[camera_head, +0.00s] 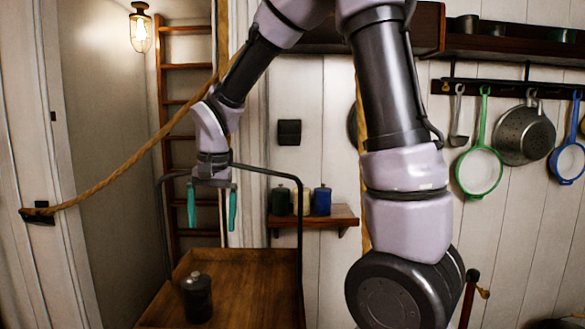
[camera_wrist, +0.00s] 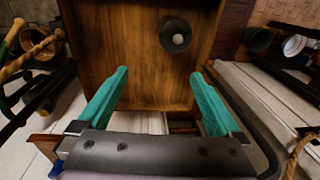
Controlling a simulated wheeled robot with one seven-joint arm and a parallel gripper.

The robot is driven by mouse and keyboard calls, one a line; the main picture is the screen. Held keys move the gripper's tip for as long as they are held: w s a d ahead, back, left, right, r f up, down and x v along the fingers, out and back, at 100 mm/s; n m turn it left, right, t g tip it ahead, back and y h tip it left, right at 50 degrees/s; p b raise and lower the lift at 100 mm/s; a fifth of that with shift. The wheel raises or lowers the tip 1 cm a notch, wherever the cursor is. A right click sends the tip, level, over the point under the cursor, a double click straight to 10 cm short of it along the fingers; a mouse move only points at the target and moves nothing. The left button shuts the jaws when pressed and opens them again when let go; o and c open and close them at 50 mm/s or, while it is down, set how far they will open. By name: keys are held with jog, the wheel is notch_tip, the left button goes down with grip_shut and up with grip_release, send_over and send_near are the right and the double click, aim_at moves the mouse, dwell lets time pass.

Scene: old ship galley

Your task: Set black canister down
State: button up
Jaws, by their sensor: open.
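The black canister (camera_head: 197,298) stands upright on the wooden tray top of a cart (camera_head: 255,290) in the head view. In the wrist view the canister (camera_wrist: 175,35) shows from above as a dark round shape on the wooden surface (camera_wrist: 150,75). My gripper (camera_head: 212,208) is open and empty, with teal fingers pointing down. It is above the cart and apart from the canister. In the wrist view the two fingers (camera_wrist: 160,82) are spread wide, and the canister lies beyond their tips.
A small wall shelf (camera_head: 335,217) holds several canisters, one blue (camera_head: 322,200). A dark rail (camera_head: 298,240) rises from the cart. A ladder (camera_head: 185,100) and a rope (camera_head: 120,170) are behind. Pans (camera_head: 480,170) hang at the right. The cart top around the canister is clear.

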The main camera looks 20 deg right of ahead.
jog(key=s+d+r+t, duration=0.3)
jog(key=s+d+r, duration=0.3)
jog(key=d, duration=0.3)
jog(key=s+d+r+t+y, duration=0.1)
jog(key=s+d+r+t, duration=0.2)
jog(key=s+d+r, duration=0.3)
jog(key=d+r, duration=0.3)
jog(key=shift+s, duration=0.35)
